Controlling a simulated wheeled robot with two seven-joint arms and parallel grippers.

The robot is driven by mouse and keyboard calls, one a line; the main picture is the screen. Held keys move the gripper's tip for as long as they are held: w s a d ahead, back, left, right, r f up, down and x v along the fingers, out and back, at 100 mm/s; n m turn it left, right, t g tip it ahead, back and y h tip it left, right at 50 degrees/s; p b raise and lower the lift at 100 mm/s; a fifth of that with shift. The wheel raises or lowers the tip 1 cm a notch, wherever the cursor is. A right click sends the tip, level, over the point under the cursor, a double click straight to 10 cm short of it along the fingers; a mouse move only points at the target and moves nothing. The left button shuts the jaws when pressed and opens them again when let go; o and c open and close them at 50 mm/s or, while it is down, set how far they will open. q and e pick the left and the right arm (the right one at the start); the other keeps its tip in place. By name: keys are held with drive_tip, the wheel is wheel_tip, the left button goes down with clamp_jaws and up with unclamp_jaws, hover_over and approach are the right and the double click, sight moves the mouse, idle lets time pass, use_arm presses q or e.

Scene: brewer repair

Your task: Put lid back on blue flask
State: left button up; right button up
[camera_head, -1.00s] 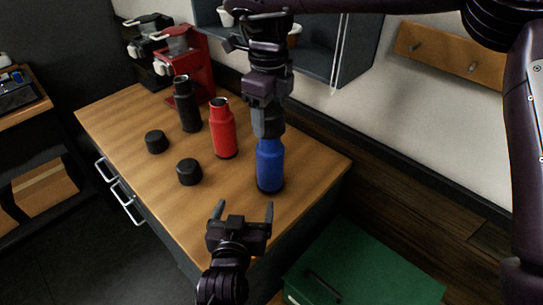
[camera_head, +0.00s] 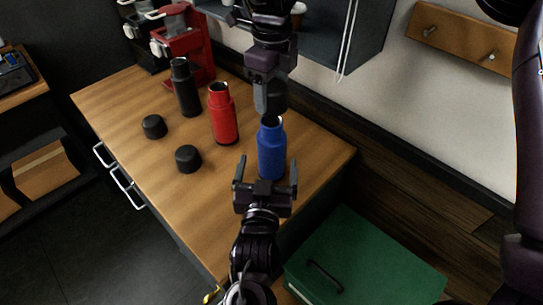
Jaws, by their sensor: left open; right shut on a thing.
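The blue flask (camera_head: 271,155) stands upright near the right end of the wooden table. Its neck and rim show uncovered. My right gripper (camera_head: 269,100) comes down from above and is shut on a black lid (camera_head: 277,97), which is just above and slightly right of the flask's mouth. The gripper's fingers partly hide the lid. A small gap seems to show between lid and rim, but the exact height is hard to tell. My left gripper (camera_head: 266,170) is open and empty, with its fingers pointing at the lower body of the blue flask from the near side.
A red flask (camera_head: 223,117) and a black flask (camera_head: 185,90) stand to the left. Two black lids (camera_head: 154,126) (camera_head: 188,158) lie on the table (camera_head: 120,110). Coffee machines (camera_head: 184,45) stand at the back left. A green box (camera_head: 365,260) is below the table's right end.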

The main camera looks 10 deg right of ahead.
sight(271, 137)
use_arm(q)
drive_tip(key=x, duration=0.9)
drive_tip(key=shift+w, duration=0.25)
drive_tip(key=c, duration=1.5)
drive_tip(key=shift+o, duration=0.2)
use_arm(e)
drive_tip(key=shift+f, duration=2.5)
drive_tip(key=shift+f, duration=0.9)
drive_tip(key=shift+f, duration=0.5)
